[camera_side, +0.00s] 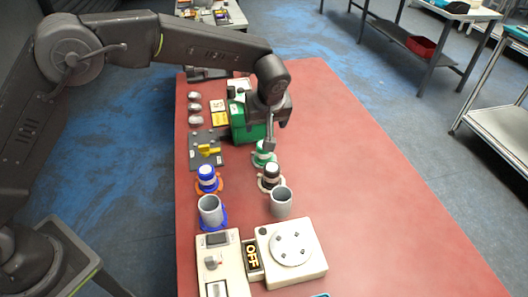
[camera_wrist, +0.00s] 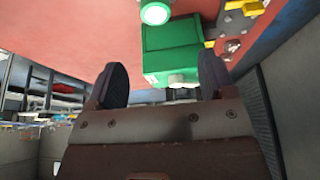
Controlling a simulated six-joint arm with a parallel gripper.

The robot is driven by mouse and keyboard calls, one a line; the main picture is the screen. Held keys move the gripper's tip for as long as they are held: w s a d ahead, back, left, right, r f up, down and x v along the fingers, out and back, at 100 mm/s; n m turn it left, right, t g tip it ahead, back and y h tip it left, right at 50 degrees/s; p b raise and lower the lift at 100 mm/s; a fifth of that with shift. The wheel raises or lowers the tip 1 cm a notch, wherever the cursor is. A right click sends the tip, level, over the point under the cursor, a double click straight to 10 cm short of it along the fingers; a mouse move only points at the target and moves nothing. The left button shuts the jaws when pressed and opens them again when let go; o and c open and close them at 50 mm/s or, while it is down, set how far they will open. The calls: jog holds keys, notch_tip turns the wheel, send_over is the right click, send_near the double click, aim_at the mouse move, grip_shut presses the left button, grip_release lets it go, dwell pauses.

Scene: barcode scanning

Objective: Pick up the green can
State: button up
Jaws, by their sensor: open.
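The green can (camera_side: 261,157) with a pale top stands in a green ring holder on the red table in the side view. In the wrist view, a round green thing with a white centre (camera_wrist: 155,13), apparently the can, sits at the top edge. My gripper (camera_side: 271,143) hangs just above or beside the can; the side view does not show the exact gap. Part of the can is hidden by my gripper.
A green box-like machine (camera_side: 245,123) stands close behind my gripper; it also shows in the wrist view (camera_wrist: 172,48). A blue can (camera_side: 207,178), a dark-topped can (camera_side: 271,176) and two grey cups (camera_side: 281,203) (camera_side: 209,210) stand nearer the camera. The table's right side is clear.

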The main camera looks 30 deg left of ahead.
jog(key=x, duration=0.8)
jog(key=shift+w+d+f, duration=0.1)
jog(key=shift+w+f, duration=0.05)
jog(key=shift+f, duration=0.3)
jog(key=shift+x, duration=2.8)
jog(key=shift+d, duration=0.15)
jog(key=shift+c, duration=0.3)
jog(key=c, duration=1)
